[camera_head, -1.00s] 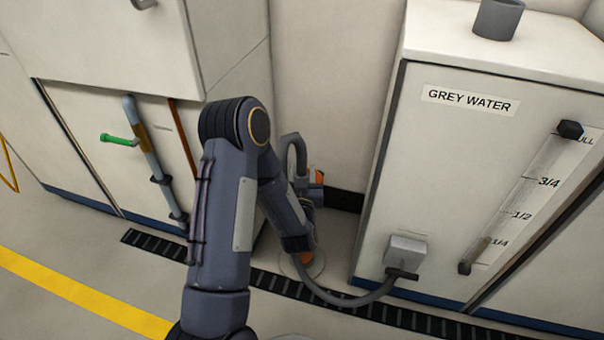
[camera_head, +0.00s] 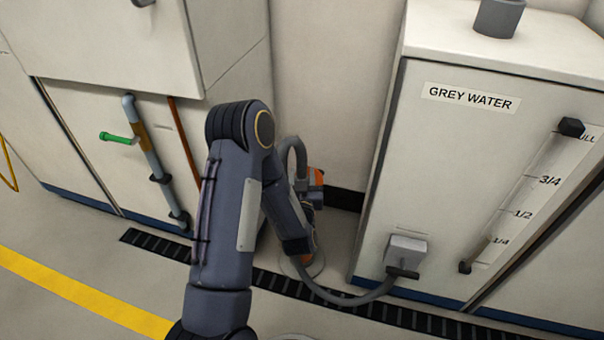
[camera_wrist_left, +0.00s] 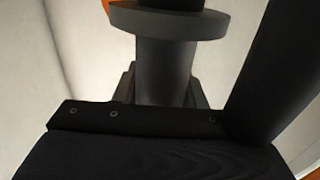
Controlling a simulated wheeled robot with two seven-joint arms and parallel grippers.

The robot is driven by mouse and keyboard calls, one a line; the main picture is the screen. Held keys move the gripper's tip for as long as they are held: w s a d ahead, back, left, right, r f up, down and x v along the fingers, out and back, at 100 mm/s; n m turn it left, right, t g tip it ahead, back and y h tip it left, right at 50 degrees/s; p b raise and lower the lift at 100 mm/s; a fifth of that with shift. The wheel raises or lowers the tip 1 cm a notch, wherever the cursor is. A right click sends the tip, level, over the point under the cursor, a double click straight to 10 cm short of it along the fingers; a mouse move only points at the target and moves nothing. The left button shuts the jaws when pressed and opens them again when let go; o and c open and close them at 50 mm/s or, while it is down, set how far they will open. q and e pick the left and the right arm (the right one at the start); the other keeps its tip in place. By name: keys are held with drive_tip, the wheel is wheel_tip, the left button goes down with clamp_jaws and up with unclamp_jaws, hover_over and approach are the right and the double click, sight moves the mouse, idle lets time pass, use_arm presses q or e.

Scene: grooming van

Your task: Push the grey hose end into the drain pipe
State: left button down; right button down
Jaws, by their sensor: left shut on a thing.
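The grey hose (camera_head: 350,299) leaves the grey water tank's outlet (camera_head: 405,256), runs along the floor and rises behind my left arm. It loops over at the top and comes down beside an orange part (camera_head: 317,177), with its tip hidden. My left gripper is mostly hidden behind my forearm in the head view. In the left wrist view it is shut on the hose end (camera_wrist_left: 166,70), a dark grey cylinder with a wide collar. Orange, possibly the drain pipe, shows near a pale round floor plate (camera_head: 315,268); I cannot tell whether the hose end is inside it.
The GREY WATER cabinet (camera_head: 470,170) stands right of the narrow gap, and a white cabinet (camera_head: 75,150) with a blue-grey pipe and green handle (camera_head: 117,138) stands left. A dark floor grate (camera_head: 420,318) crosses in front. Open floor lies at lower left.

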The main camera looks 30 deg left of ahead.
use_arm(q)
drive_tip(key=shift+f, duration=0.1)
idle(0.4)
drive_tip(key=shift+f, duration=3)
drive_tip(key=c, duration=0.8)
unclamp_jaws()
drive_tip(key=shift+c, duration=0.2)
drive_tip(key=p+v, duration=0.2)
drive_tip(key=v, duration=0.5)
drive_tip(key=shift+s+d, duration=0.2)
drive_tip(key=shift+s, duration=0.15)
drive_tip(key=shift+f, duration=0.1)
